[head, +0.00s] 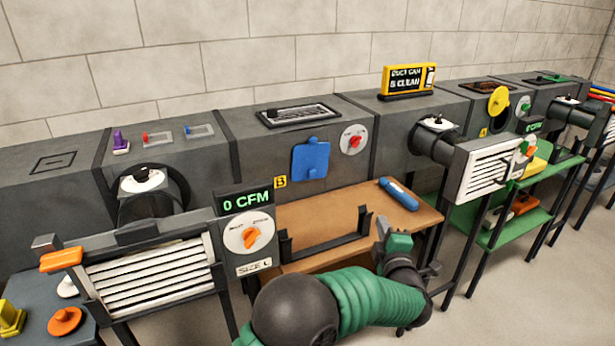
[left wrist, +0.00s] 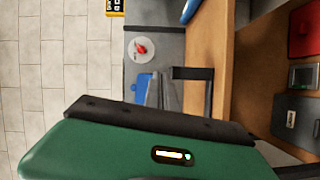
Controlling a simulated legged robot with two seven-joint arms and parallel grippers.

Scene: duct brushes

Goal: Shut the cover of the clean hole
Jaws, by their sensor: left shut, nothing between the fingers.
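A blue square cover (head: 310,158) with a small tab on top sits slightly tilted on the front of the middle grey duct, beside a yellow B tag (head: 280,182). No dark opening shows around it; whether it lies flush I cannot tell. Part of it shows in the left wrist view (left wrist: 141,84) beside my fingers. My left gripper (head: 381,228) is shut and empty, in front of the wooden shelf, right of and below the cover. Its grey fingers also show in the left wrist view (left wrist: 157,90). My right gripper is not in view.
A dial with a red knob (head: 354,140) is right of the cover. A blue cylindrical item (head: 399,194) and a black bracket (head: 325,240) are on the wooden shelf (head: 300,215). A louvred vent (head: 150,278) stands front left, another (head: 490,168) right. A yellow round cover (head: 498,101) is farther right.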

